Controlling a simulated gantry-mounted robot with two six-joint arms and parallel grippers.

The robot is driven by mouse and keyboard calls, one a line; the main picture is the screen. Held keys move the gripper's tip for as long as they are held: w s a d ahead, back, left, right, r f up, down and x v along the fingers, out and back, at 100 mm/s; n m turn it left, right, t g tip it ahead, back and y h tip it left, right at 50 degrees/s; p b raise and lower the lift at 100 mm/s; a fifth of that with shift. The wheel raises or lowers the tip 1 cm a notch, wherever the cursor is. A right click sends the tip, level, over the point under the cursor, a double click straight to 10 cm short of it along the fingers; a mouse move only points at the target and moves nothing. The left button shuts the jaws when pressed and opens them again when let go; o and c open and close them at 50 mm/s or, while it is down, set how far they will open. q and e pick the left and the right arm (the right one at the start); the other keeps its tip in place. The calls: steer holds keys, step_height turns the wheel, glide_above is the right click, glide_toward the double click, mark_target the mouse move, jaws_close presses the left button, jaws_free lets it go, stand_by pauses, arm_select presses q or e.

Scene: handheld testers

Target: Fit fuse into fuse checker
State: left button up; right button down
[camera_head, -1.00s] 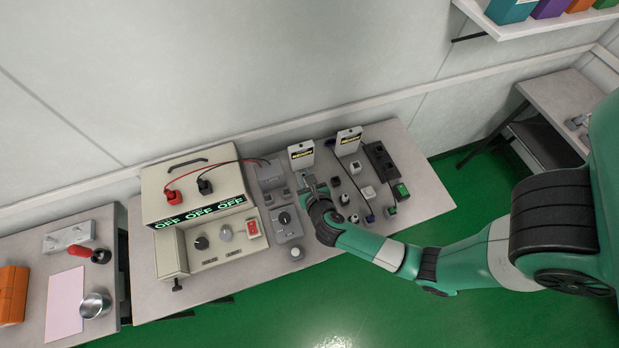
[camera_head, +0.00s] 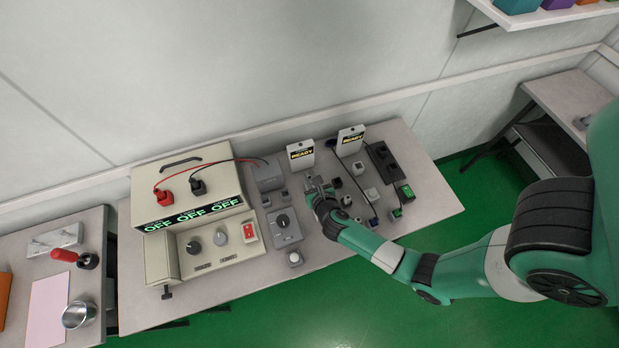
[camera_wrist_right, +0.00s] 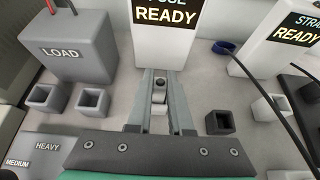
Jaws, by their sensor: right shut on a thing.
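The fuse checker is a white upright box (camera_head: 300,155) with a dark screen reading READY in yellow. In the right wrist view the white box (camera_wrist_right: 158,45) stands right ahead of the fingertips, its screen reading FUSE READY, the top word partly cut off. My right gripper (camera_head: 314,184) is low over the table, just in front of the checker. In the right wrist view my right gripper (camera_wrist_right: 160,92) is shut on a small grey-white piece, seemingly the fuse (camera_wrist_right: 159,97). The fingers partly hide it. I cannot tell whether it touches the checker. My left gripper is not in view.
A grey LOAD box (camera_wrist_right: 68,48) stands left of the checker. A second white box reading STRAP READY (camera_head: 350,138) stands to the right. Small open grey cups (camera_wrist_right: 92,101) and a dark cup (camera_wrist_right: 220,122) flank the fingers. A large cream tester (camera_head: 190,205) stands left.

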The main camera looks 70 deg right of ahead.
steer(key=c, duration=0.8)
jaws_free()
steer(key=shift+c, duration=0.2)
steer(key=shift+s+a+r+p, duration=0.15)
steer(key=shift+a+r+p, duration=0.05)
steer(key=shift+r+p, duration=0.1)
steer(key=p+v, duration=0.3)
steer(key=v, duration=0.7)
steer(key=shift+a+r, duration=0.1)
steer(key=shift+a, duration=0.1)
steer(key=shift+s+a+r, duration=0.2)
steer(key=shift+s+a, duration=0.1)
steer(key=shift+s, duration=0.15)
